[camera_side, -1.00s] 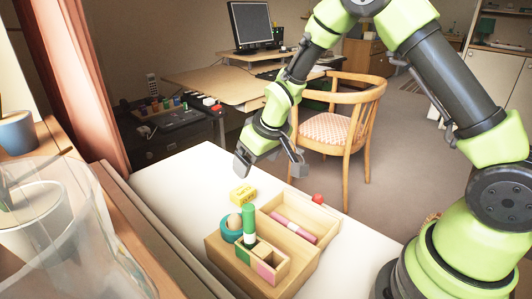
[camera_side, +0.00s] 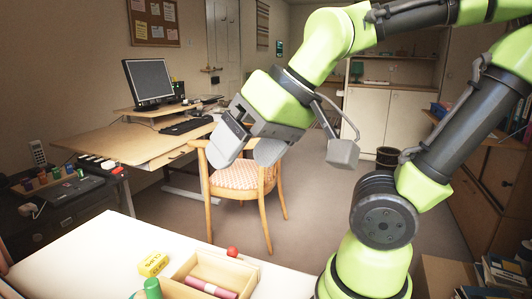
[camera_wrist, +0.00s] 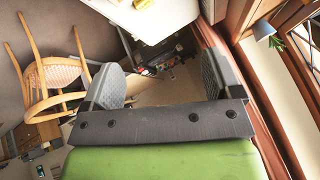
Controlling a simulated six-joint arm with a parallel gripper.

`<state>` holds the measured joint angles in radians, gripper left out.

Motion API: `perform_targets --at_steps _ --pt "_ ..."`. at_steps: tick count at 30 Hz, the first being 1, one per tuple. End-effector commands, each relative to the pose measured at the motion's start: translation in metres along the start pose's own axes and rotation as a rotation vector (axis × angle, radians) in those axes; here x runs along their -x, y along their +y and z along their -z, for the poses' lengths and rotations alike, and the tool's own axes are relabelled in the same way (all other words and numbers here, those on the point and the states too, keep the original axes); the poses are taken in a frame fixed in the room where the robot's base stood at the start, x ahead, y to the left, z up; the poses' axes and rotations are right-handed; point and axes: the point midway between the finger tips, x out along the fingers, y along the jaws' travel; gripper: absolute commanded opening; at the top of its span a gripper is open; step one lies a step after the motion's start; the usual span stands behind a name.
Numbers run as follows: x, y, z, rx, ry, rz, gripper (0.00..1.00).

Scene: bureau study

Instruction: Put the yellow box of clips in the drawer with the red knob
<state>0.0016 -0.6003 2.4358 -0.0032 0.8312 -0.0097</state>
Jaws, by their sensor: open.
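The yellow box of clips (camera_side: 153,264) lies on the white tabletop in the side view, just left of the small wooden drawer unit. The drawer (camera_side: 179,289) is pulled open, and its red knob (camera_side: 232,252) shows at its far end. A dark pink stick-shaped thing (camera_side: 212,288) lies in the drawer. My gripper (camera_side: 248,155) is open and empty, high above and beyond the table's far edge. Its two fingers also show spread apart in the wrist view (camera_wrist: 160,85).
A green peg-like thing (camera_side: 152,288) stands on the drawer unit, cut off by the side view's bottom edge. The white tabletop (camera_side: 75,262) is clear left of the box. A wooden chair (camera_side: 240,178) and a desk (camera_side: 130,142) with a monitor stand beyond.

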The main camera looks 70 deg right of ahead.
Motion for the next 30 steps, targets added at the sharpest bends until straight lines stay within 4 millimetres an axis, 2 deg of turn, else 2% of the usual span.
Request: perform_targets --at_steps 3,4,6,20,23,25,30 --pt "0.011 0.002 -0.017 -0.022 0.015 0.025 0.85" --pt "0.012 0.002 -0.019 -0.026 0.016 0.029 0.89" --pt "0.014 0.002 -0.023 -0.032 0.017 0.034 0.89" --pt "0.014 0.002 -0.022 -0.032 0.015 0.034 0.89" --pt "0.013 -0.001 -0.014 -0.022 0.0 0.025 0.89" --pt "0.01 -0.005 -0.001 -0.01 -0.023 0.012 0.89" --pt "-0.011 -0.017 0.048 0.045 -0.105 -0.038 0.89"
